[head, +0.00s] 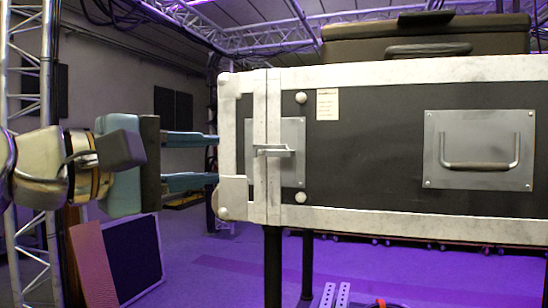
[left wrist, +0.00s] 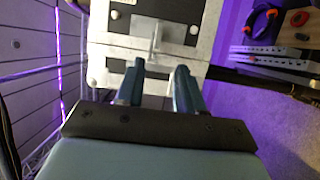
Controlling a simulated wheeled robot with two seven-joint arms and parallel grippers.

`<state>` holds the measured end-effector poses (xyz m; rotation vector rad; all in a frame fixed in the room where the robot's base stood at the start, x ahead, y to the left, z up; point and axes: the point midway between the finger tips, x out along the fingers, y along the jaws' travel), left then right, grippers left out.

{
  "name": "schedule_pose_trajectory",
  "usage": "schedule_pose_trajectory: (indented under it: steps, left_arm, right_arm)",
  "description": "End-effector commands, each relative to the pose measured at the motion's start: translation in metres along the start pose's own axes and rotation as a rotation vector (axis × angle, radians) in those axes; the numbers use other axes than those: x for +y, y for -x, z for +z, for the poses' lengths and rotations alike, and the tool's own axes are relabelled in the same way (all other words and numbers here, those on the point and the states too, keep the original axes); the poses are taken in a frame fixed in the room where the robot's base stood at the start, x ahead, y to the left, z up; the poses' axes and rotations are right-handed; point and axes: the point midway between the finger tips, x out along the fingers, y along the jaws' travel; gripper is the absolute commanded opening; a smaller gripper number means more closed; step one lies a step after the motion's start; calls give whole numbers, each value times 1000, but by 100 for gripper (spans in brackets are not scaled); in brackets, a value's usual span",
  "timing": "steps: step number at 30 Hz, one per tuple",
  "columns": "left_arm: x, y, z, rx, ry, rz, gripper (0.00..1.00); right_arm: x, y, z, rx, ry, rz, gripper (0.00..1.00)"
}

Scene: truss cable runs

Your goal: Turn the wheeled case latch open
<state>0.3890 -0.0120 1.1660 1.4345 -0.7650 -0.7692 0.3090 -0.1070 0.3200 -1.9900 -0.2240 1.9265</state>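The black case (head: 380,140) with pale metal edging fills the right half of the head view. Its latch (head: 274,151) is a small metal lever on a plate near the left end, lying roughly level. The latch also shows in the left wrist view (left wrist: 155,48), beyond the fingertips. My left gripper (head: 216,160) is level with the latch, to its left, beside the case's left end. Its two blue fingers are parted with nothing visible between them, and they also show in the left wrist view (left wrist: 159,72). My right gripper is in neither view.
A recessed handle (head: 479,165) sits on the case front to the right. A brown case (head: 425,38) rests on top. A truss (head: 30,130) stands at the far left. Dark legs (head: 273,265) show below the case.

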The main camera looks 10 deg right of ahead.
Motion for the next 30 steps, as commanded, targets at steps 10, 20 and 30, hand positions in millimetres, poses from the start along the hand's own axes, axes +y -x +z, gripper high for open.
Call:
schedule_pose_trajectory:
  steps: [10,20,30]
  left_arm:
    - [6,-58,3,-7,4,1,37]
    - [5,-121,3,-4,2,3,37]
    - [3,-134,2,-3,2,5,37]
  right_arm:
    - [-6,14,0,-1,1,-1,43]
    - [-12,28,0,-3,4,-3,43]
    - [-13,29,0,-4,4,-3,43]
